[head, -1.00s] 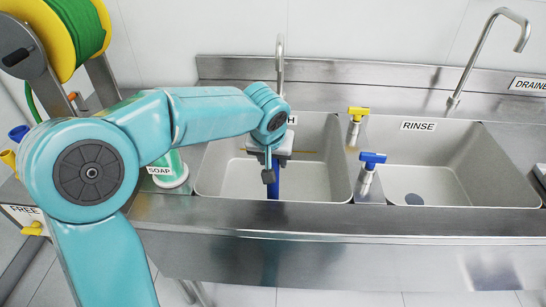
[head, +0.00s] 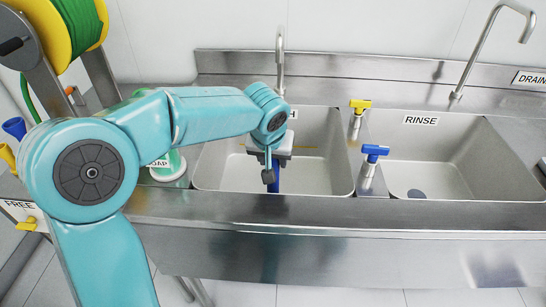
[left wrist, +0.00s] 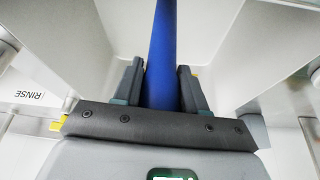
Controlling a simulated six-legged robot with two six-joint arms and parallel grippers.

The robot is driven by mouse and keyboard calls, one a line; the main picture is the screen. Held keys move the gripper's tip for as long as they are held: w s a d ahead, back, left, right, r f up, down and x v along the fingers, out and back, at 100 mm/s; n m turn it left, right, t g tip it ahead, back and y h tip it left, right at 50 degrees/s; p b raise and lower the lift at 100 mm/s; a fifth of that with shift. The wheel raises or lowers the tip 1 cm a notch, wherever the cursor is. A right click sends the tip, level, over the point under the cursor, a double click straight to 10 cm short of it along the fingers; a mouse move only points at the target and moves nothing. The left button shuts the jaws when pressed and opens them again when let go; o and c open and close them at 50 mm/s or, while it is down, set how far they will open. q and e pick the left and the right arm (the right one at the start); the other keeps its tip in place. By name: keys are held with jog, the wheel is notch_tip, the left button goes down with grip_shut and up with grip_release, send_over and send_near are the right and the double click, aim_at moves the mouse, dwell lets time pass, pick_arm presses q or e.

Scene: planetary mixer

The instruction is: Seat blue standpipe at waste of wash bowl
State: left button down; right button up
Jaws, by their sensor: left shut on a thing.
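The wash bowl (head: 320,175) is the left basin of the steel sink, its label mostly covered by my left arm. My left gripper (head: 273,172) is inside or just above this bowl, pointing down. It is shut on the blue standpipe (head: 274,185), whose short visible part shows below the gripper in the head view. In the left wrist view, the standpipe (left wrist: 165,45) runs away from between the two fingers of the gripper (left wrist: 161,85). The waste of the wash bowl is hidden, so I cannot tell whether the pipe's lower end touches it. My right gripper is not in view.
The rinse bowl (head: 470,165) is to the right, with a dark waste (head: 417,194). Yellow-handled (head: 360,104) and blue-handled (head: 375,151) valves stand between the bowls. Tall faucets (head: 280,65) rise behind. A soap bottle (head: 170,168) and hose reel (head: 70,30) are at left.

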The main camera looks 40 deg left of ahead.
pick_arm(q)
jog(key=c, duration=0.5)
grip_release()
jog(key=shift+c, duration=0.2)
jog(key=shift+r, duration=0.1)
jog(key=p+v, duration=0.2)
jog(key=v, duration=1.4)
jog(key=shift+s+d, duration=0.1)
